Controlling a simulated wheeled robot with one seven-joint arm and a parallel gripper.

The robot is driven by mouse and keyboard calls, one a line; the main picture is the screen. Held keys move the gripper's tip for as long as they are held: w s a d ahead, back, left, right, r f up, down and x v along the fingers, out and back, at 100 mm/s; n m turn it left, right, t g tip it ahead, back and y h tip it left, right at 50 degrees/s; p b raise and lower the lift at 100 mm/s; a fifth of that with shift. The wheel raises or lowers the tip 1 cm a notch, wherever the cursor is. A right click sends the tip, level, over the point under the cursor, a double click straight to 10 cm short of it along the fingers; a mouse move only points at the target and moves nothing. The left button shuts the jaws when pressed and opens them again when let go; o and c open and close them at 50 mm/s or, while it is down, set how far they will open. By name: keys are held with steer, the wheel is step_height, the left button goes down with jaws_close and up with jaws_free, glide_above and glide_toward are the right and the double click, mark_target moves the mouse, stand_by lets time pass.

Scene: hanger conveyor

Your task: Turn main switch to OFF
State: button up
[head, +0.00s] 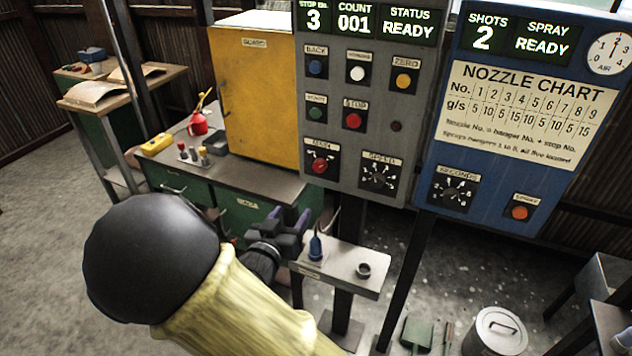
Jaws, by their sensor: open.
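The main switch (320,165) is a red rotary knob on a dark plate, low at the left of the grey control panel (345,210). Its small label is hard to read, and I cannot tell which way the knob points. My gripper (290,217) is open and empty, with purple-tipped fingers. In the picture it shows below and to the left of the switch, apart from it, in front of the green bench. My arm fills the lower left and hides part of the bench.
A yellow cabinet (255,85) stands left of the panel, and a blue spray panel (450,105) is on its right. A lidded can (497,335) stands at lower right.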

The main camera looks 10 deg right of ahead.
mark_target(319, 168)
steer(key=shift+s+a+r+t+h, duration=0.2)
steer(key=shift+s+r+t+h, duration=0.1)
steer(key=shift+r+h, duration=0.1)
steer(key=shift+w, duration=0.1)
steer(key=p+x, duration=0.1)
steer(key=x, duration=1.6)
steer(key=shift+w+d, duration=0.1)
steer(key=shift+w, duration=0.05)
steer(key=c, duration=1)
steer(key=shift+o, duration=0.2)
